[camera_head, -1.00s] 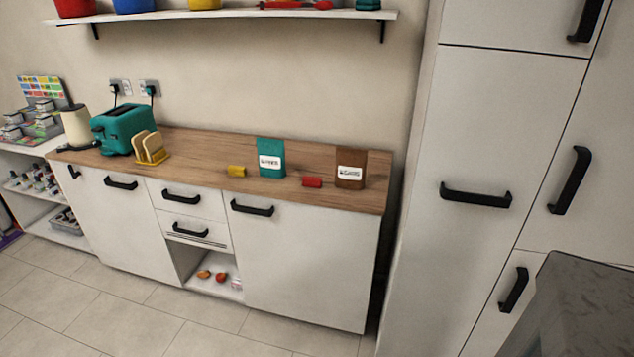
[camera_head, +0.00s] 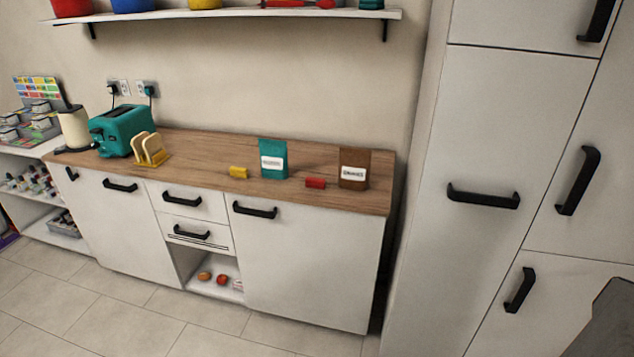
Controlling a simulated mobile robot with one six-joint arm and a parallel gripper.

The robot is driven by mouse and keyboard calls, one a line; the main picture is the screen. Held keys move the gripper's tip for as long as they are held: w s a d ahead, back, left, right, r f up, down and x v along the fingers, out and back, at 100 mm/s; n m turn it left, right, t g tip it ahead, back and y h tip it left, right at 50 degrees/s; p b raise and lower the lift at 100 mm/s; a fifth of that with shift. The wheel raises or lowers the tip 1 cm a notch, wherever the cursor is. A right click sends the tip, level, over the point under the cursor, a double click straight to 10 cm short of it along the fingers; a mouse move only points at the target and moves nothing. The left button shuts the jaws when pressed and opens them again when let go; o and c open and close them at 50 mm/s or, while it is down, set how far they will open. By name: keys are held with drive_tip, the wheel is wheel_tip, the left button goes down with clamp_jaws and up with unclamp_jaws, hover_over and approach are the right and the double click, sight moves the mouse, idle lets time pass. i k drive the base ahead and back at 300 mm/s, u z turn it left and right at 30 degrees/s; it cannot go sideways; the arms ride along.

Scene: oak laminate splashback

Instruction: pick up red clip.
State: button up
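A small red clip (camera_head: 315,183) lies on the wooden counter (camera_head: 215,160), near its front edge toward the right end. It sits just left of and in front of a brown bag (camera_head: 354,168) with a white label. A teal bag (camera_head: 273,158) stands to its left, and a similar yellow clip (camera_head: 238,172) lies further left. Nothing covers the red clip. My gripper is not in view.
A teal toaster (camera_head: 121,128), a toast rack (camera_head: 151,150) and a kettle (camera_head: 75,128) stand at the counter's left. A shelf (camera_head: 225,14) hangs above. A tall cabinet (camera_head: 510,130) with black handles stands right. Tiled floor (camera_head: 165,325) in front is clear.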

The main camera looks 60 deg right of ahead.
sight(313, 182)
drive_tip(key=u, duration=0.05)
drive_tip(key=i, duration=1)
drive_tip(key=z, duration=0.05)
